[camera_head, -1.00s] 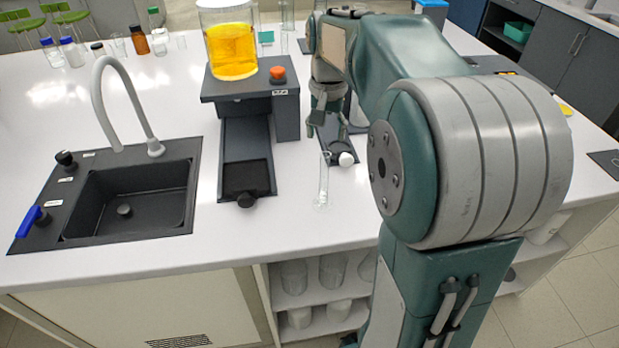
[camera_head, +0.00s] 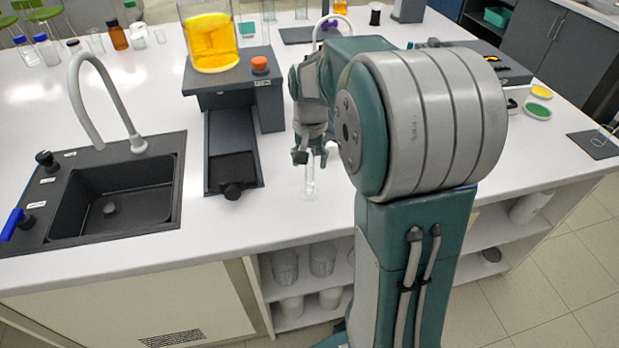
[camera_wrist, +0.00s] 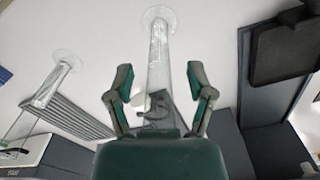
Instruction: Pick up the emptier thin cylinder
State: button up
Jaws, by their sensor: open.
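A thin clear glass cylinder (camera_head: 310,184) with a flared round foot stands on the white bench right by my gripper (camera_head: 311,157). In the wrist view the same cylinder (camera_wrist: 158,48) lies between the spread fingers of my gripper (camera_wrist: 159,70), with free space on both sides. My gripper is open and holds nothing. A second thin clear cylinder (camera_wrist: 52,84) stands off to the left in the wrist view, beside a striped grille. My arm seems to hide it in the head view. I cannot tell the liquid level in either.
A dark rig with a sliding tray (camera_head: 233,172) stands just left of my gripper and carries a beaker of yellow liquid (camera_head: 211,44). A black sink (camera_head: 112,205) with a grey tap is further left. The bench front edge runs close by.

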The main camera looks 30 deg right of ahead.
jog(key=shift+c, duration=0.2)
grip_shut()
jog(key=shift+r, duration=0.1)
